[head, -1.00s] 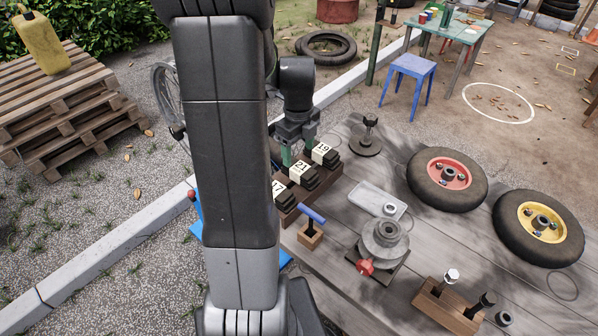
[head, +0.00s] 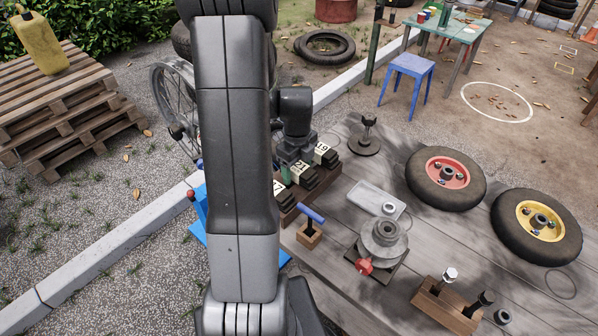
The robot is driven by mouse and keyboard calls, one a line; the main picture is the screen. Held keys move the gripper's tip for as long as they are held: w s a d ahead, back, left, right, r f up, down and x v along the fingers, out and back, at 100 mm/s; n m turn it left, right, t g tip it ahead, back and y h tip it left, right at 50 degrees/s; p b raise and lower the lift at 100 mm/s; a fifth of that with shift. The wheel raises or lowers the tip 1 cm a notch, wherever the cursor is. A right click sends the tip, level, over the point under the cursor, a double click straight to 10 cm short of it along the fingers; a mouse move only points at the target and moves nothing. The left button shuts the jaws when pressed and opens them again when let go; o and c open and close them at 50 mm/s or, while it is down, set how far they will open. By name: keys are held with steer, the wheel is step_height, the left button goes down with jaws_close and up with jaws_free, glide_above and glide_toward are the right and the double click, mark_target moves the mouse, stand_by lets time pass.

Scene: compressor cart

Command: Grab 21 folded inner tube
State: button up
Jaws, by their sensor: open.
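The folded inner tube marked 21 (head: 309,178) is a black bundle with a white number label, the middle one in a row in a wooden rack (head: 289,216) on the bench. The tube marked 19 (head: 329,158) sits beyond it, and another tube (head: 284,196) with a partly hidden label is on the near side. My gripper (head: 291,174) is open, pointing down at the back end of tube 21, with its green fingers low around that end. My arm hides part of the fingers, so I cannot tell whether they touch it.
A blue-handled tool in a wooden block (head: 309,236), a grey tray (head: 376,199) and a round metal fixture with a red knob (head: 383,241) stand nearby. Red-hub (head: 447,172) and yellow-hub (head: 540,222) wheels lie to the right.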

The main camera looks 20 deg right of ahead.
steer(key=shift+f, duration=0.25)
steer(key=c, duration=1.3)
steer(key=shift+r, duration=0.1)
